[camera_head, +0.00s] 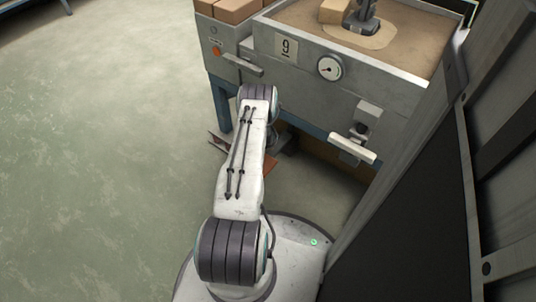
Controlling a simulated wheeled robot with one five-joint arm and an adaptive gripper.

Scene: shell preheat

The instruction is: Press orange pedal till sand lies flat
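A grey workbench unit holds a sand bed (395,52) at the top right. A paler patch of sand lies around a dark metal fixture (361,20) and a tan block (333,10). An orange-brown plate (268,164), which looks like the pedal, shows low under the unit, right of my arm. My arm covers much of it. My gripper (286,141) shows only as dark parts beyond the arm, low in front of the unit. Its fingers are hidden or too small to read, and I cannot tell whether it touches the pedal.
The unit's front has a dial gauge (330,67), a "9" plate (287,49), and two protruding handles, left (243,64) and right (352,150). Brown blocks (232,10) lie at the top left. A dark panel (400,215) stands close on the right. The floor (90,150) at left is clear.

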